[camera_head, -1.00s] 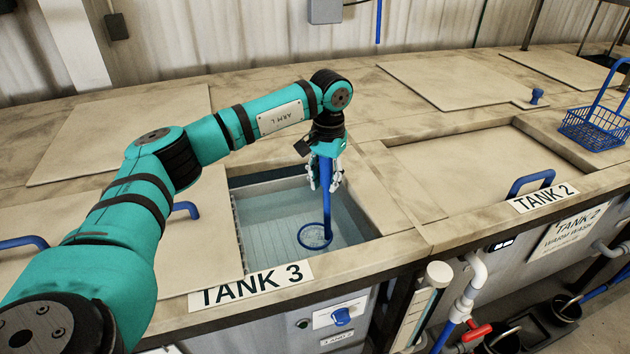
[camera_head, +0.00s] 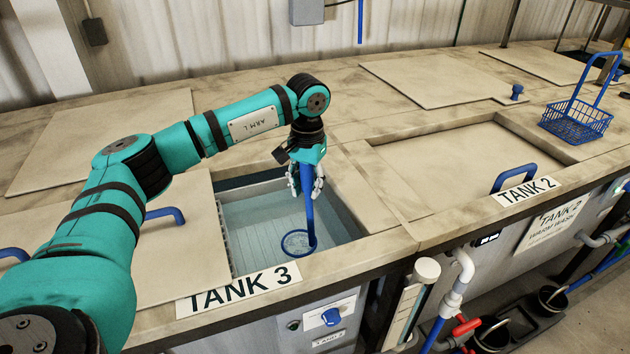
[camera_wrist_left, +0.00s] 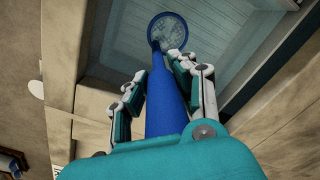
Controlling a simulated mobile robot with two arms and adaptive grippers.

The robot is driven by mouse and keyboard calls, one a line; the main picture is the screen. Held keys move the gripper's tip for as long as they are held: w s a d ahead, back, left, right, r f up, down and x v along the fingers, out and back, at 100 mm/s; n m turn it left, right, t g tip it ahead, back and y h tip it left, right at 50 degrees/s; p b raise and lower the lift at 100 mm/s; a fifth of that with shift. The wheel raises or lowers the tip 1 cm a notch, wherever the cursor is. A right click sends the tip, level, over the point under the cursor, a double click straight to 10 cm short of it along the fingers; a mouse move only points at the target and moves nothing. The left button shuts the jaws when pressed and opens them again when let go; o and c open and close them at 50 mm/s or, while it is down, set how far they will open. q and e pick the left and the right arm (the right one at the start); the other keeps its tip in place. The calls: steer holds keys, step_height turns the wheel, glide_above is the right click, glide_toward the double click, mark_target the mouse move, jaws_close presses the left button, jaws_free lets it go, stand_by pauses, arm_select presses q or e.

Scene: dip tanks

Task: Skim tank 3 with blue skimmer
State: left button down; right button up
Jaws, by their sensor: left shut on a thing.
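My left gripper (camera_head: 306,180) is shut on the blue handle of the skimmer (camera_head: 309,217) above the open part of tank 3 (camera_head: 240,215). The skimmer points down, and its round mesh head (camera_head: 297,242) is over or in the water near the tank's front right. I cannot tell how deep it sits. In the left wrist view the handle (camera_wrist_left: 162,105) runs between the fingers to the mesh head (camera_wrist_left: 168,31), which holds some pale matter. The TANK 3 label (camera_head: 238,290) is on the front edge. My right gripper is not in view.
A pale lid (camera_head: 190,250) with a blue handle (camera_head: 166,215) lies left of the opening. Tank 2 is covered by a lid (camera_head: 450,165). A blue wire basket (camera_head: 577,122) stands on the counter at right. Pipes and a red valve (camera_head: 466,327) are below the front edge.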

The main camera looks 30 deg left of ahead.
arm_select(q)
steer(key=s+a+b, duration=0.2)
steer(key=s+a, duration=0.1)
steer(key=s, duration=0.8)
steer(key=shift+s, duration=0.35)
steer(key=shift+r, duration=0.1)
stand_by(0.4)
step_height(320, 180, up, 15)
steer(key=p, duration=0.9)
